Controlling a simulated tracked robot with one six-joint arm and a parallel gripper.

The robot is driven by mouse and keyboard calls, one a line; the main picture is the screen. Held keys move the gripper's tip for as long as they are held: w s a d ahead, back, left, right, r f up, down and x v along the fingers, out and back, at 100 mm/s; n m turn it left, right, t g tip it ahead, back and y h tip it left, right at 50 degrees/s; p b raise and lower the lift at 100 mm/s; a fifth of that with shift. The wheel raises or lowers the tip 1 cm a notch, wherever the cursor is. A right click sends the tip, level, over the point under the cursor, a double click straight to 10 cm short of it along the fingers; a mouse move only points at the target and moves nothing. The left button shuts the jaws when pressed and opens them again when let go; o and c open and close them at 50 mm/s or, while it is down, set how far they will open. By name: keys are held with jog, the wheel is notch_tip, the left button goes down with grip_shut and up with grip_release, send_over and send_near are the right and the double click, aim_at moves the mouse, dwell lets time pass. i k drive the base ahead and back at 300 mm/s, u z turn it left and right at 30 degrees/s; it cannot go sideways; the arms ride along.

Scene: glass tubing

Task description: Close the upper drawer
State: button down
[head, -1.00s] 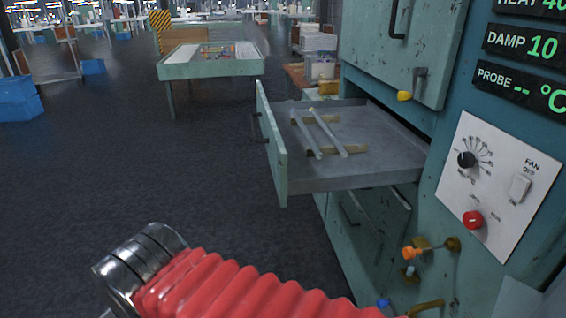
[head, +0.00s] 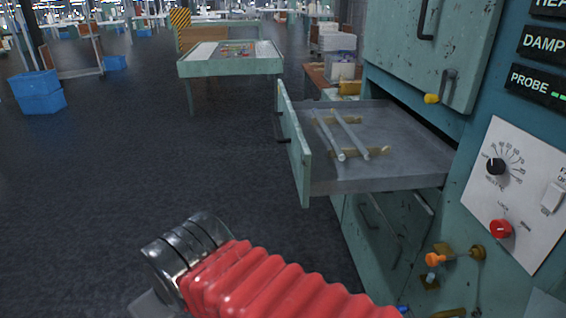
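The upper drawer (head: 385,182) stands pulled out to the left from the teal cabinet. Its teal front panel (head: 294,145) faces left, with a dark handle on its outer side. Inside lie two pale glass tubes (head: 349,136) across brass-coloured supports (head: 375,153). My arm, with a red bellows sleeve and a metal ring, shows at the bottom, left of and below the drawer and apart from it in the picture. My gripper's fingers are not in view.
Below the drawer is a lower cabinet front (head: 385,235). A control panel (head: 515,192) with knobs and an orange-handled valve (head: 440,259) are at right. A teal table (head: 230,62) stands behind. Blue boxes (head: 38,92) are at far left. The dark floor left of the drawer is clear.

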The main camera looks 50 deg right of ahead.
aim_at(406, 154)
jog(key=u, duration=0.05)
jog(key=i, duration=1)
jog(key=z, duration=0.1)
